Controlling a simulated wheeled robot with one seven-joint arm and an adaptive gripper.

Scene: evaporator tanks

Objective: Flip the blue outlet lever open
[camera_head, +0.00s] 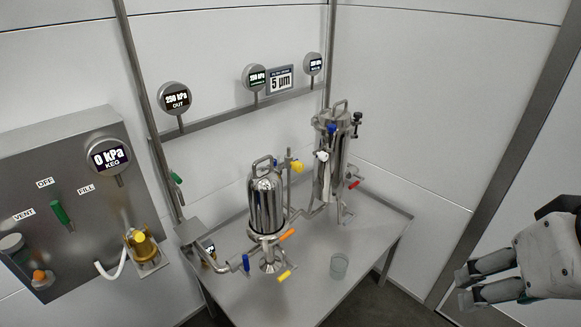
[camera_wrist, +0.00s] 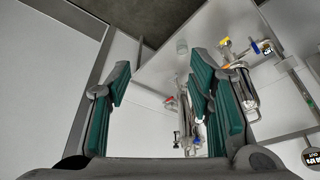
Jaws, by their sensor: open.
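The blue lever (camera_head: 246,263) is small and hangs roughly upright on the pipe to the left of the small steel filter vessel (camera_head: 266,203), at the table's left front part. In the wrist view a small blue piece (camera_wrist: 266,48) shows at the upper right, but I cannot tell if it is the same lever. My gripper (camera_head: 463,288) is at the far right of the head view, well apart from the lever and past the table's right edge. Its two fingers (camera_wrist: 160,80) are spread with nothing between them.
An orange lever (camera_head: 287,234) and a yellow lever (camera_head: 285,275) sit beside the blue one. A tall steel vessel (camera_head: 328,172) with a red lever (camera_head: 354,184) stands behind. A clear cup (camera_head: 339,265) is on the table (camera_head: 375,228). A keg panel (camera_head: 60,170) is at left.

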